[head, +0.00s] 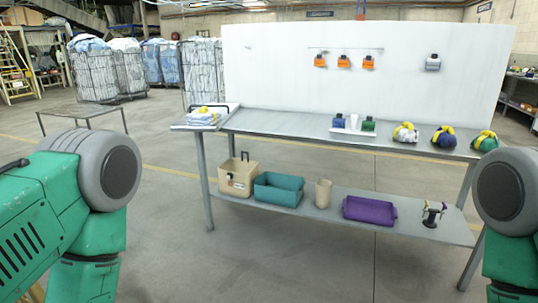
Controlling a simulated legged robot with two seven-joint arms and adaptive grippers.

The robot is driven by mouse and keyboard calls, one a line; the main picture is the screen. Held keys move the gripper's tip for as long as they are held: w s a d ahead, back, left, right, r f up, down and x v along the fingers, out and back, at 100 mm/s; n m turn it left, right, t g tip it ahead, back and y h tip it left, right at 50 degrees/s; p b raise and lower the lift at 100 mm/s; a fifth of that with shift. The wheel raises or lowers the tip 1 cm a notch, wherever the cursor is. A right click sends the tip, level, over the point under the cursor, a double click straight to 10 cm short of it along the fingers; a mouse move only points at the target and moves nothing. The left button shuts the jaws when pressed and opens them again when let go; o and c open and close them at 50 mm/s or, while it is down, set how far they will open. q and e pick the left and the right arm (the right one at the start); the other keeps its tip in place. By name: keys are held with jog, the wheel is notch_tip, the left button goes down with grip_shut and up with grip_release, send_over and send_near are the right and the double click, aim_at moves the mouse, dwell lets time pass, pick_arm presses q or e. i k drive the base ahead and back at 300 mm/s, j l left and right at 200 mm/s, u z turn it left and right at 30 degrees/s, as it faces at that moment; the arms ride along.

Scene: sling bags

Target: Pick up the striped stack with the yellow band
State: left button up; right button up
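The striped stack (203,118) is small in the head view. It looks white and blue with a yellow part on top, and lies at the left end of the workbench on a pale tray or board (234,107). Its stripes are too small to make out clearly. Both of my arms show at the left and right edges of the view, well in front of the bench and apart from the stack. Neither gripper is in view.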

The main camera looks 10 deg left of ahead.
aim_at(204, 116)
jog(key=i+j+u, duration=0.3)
jog(key=i, duration=0.6)
jog(key=i+l+u, duration=0.25)
jog(key=i, duration=0.65)
jog(key=j, duration=0.1)
